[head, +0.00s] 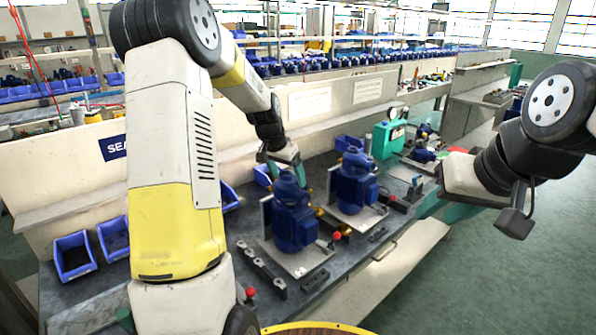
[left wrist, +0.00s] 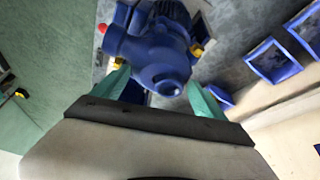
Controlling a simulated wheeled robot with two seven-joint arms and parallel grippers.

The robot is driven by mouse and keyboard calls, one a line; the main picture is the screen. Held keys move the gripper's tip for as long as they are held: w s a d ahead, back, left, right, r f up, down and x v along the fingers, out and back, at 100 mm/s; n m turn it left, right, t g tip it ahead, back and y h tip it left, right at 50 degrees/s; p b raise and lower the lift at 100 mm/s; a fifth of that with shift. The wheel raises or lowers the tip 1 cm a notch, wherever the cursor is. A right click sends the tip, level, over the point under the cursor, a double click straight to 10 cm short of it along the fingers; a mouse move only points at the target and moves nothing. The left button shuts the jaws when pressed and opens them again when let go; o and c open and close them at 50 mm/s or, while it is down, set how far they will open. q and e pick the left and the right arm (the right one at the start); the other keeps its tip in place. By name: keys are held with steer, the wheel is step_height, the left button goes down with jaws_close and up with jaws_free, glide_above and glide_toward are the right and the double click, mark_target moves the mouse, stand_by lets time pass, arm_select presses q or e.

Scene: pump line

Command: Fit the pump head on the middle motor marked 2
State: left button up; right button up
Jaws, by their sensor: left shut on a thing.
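My left gripper (head: 285,166) reaches down from above with its teal fingers around a blue pump head (head: 288,183). In the left wrist view the pump head (left wrist: 165,75) sits between the two fingers (left wrist: 160,90), its round port facing the camera. The pump head is at the top of the nearest blue motor (head: 293,222); I cannot tell whether they touch. A second blue motor (head: 352,188) stands behind it to the right, and a third (head: 426,152) farther back. No number marks are readable. My right gripper (head: 450,200) is off to the right, its finger gap unclear.
The motors stand on pale plates on a dark bench (head: 235,235). Red-knobbed parts (head: 336,236) and a black rail (head: 262,268) lie close by. Blue bins (head: 74,256) line the left side. A green box (head: 388,139) stands farther back. Open floor is at right.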

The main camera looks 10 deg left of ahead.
arm_select(q)
steer(key=shift+f, duration=0.3)
steer(key=o, duration=1.5)
steer(key=shift+f, duration=0.1)
steer(key=shift+r, duration=4.55)
steer(key=s+d+r+n, duration=0.1)
steer(key=s+d+r, duration=0.1)
steer(key=s+r, duration=0.65)
steer(key=s+d+n, duration=0.1)
steer(key=s, duration=0.7)
steer(key=s+d+f+n+t, duration=0.1)
steer(key=s, duration=0.7)
steer(key=s+f+n+t, duration=0.1)
steer(key=s, duration=0.7)
steer(key=shift+s+d, duration=0.25)
steer(key=shift+d, duration=0.15)
